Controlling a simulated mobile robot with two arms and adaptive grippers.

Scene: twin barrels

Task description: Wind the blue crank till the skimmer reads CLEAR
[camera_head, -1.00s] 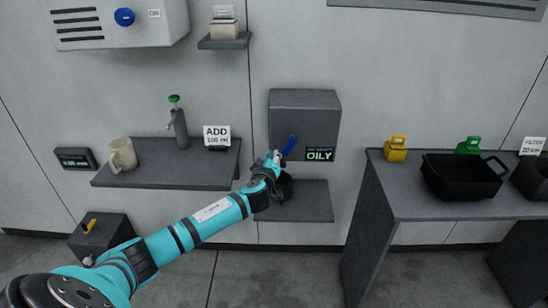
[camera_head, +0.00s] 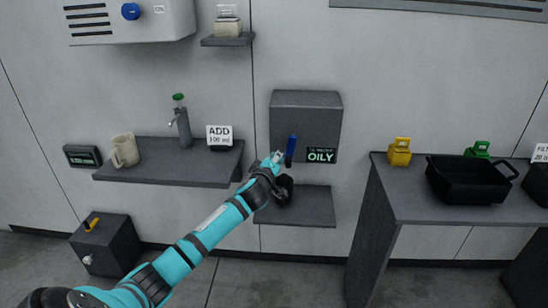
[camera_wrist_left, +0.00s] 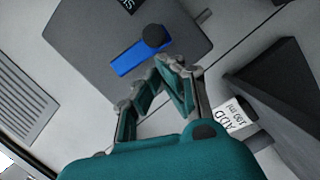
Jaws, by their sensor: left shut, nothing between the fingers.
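The skimmer is a dark grey box (camera_head: 305,112) on the wall. Its small display (camera_head: 321,155) reads OILY. The blue crank (camera_head: 291,150) on its front stands nearly upright in the head view. In the left wrist view the blue crank (camera_wrist_left: 128,64) shows with a dark round knob (camera_wrist_left: 154,36) at one end. My left gripper (camera_head: 277,157) is just left of the crank; its fingers are shut with nothing between them. In the left wrist view the fingertips (camera_wrist_left: 160,68) are close to the crank; I cannot tell whether they touch it. My right gripper is out of view.
A shelf (camera_head: 315,208) under the skimmer holds a dark container (camera_head: 286,190), partly behind my arm. A table (camera_head: 450,208) with a black tub (camera_head: 465,181) stands right.

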